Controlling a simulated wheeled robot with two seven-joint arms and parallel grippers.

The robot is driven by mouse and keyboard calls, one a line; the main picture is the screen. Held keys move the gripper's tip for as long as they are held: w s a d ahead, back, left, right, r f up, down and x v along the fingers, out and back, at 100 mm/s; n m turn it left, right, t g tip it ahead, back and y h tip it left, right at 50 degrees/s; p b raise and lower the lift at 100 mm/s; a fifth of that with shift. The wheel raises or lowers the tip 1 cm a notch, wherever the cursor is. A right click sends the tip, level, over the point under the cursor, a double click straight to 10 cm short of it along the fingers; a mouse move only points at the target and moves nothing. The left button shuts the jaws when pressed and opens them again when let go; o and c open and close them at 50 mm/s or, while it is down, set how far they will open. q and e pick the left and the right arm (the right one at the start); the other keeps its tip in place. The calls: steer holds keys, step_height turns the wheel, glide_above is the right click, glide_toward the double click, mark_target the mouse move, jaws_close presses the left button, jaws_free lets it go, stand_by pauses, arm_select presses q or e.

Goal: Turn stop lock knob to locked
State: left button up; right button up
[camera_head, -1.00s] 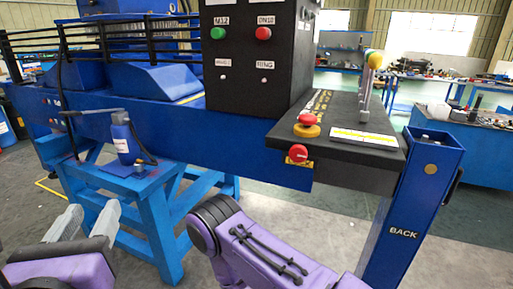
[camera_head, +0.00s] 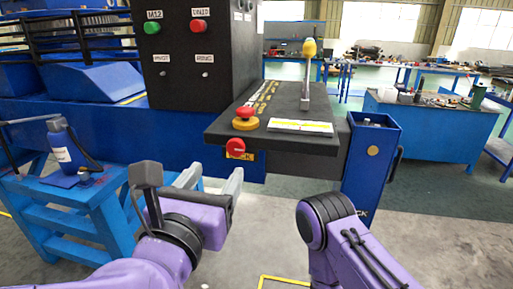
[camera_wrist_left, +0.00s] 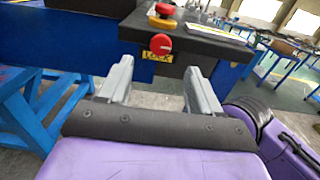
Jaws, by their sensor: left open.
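The stop lock knob (camera_head: 236,148) is a round red knob on the front face of the black control console (camera_head: 282,103), with a yellow label partly reading "LOCK" behind it. It also shows in the left wrist view (camera_wrist_left: 160,44), above and between my fingers. A red mushroom button (camera_head: 244,113) on a yellow base sits on the console top above it. My left gripper (camera_head: 210,181) is open and empty, below and in front of the knob, apart from it. In the left wrist view its two grey fingers (camera_wrist_left: 158,78) point toward the console. My right gripper is out of view; only my right arm shows.
A yellow-topped lever (camera_head: 309,50) stands on the console. A black panel (camera_head: 205,50) with green and red buttons rises behind. A blue stand (camera_head: 75,200) with a bottle (camera_head: 61,147) is at left. The floor in front is open.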

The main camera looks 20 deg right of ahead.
mark_target(235, 148)
arm_select(q)
steer(key=p+x, duration=0.2)
steer(key=x, duration=0.7)
steer(key=shift+w+d, duration=0.2)
steer(key=shift+d, duration=0.15)
